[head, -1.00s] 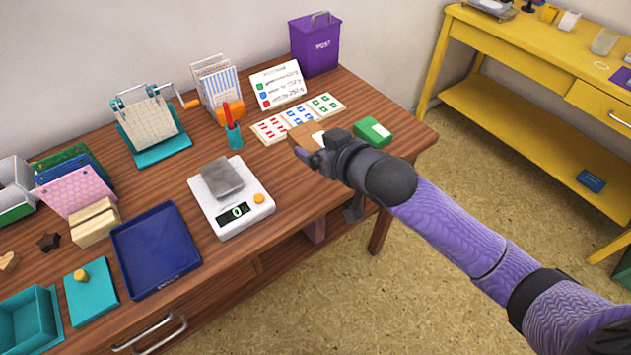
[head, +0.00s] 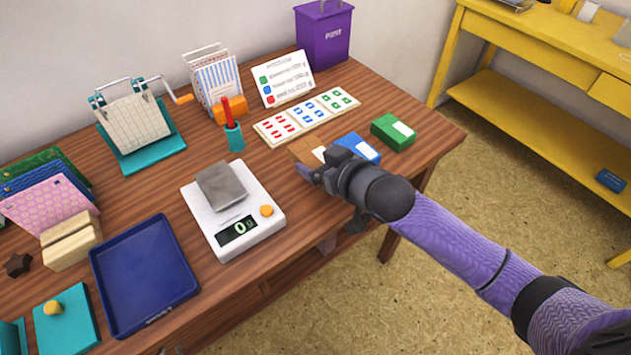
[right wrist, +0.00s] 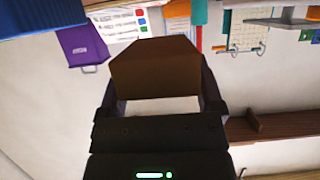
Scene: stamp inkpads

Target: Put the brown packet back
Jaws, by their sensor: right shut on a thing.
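The brown packet (head: 304,148), with a white label, is at the tip of my right gripper (head: 316,170) near the table's right part, in front of the stamp cards (head: 305,116). In the right wrist view the brown packet (right wrist: 155,66) sits between the two fingers of my right gripper (right wrist: 160,95), which is shut on it. The gripper hides part of the packet in the head view, and I cannot tell whether its underside touches the table. My left gripper is not in view.
A blue packet (head: 362,147) lies close to the right of the gripper, with a green packet (head: 390,131) beyond it. A teal pen cup (head: 235,138) stands behind. A purple bin (head: 323,40) is at the back.

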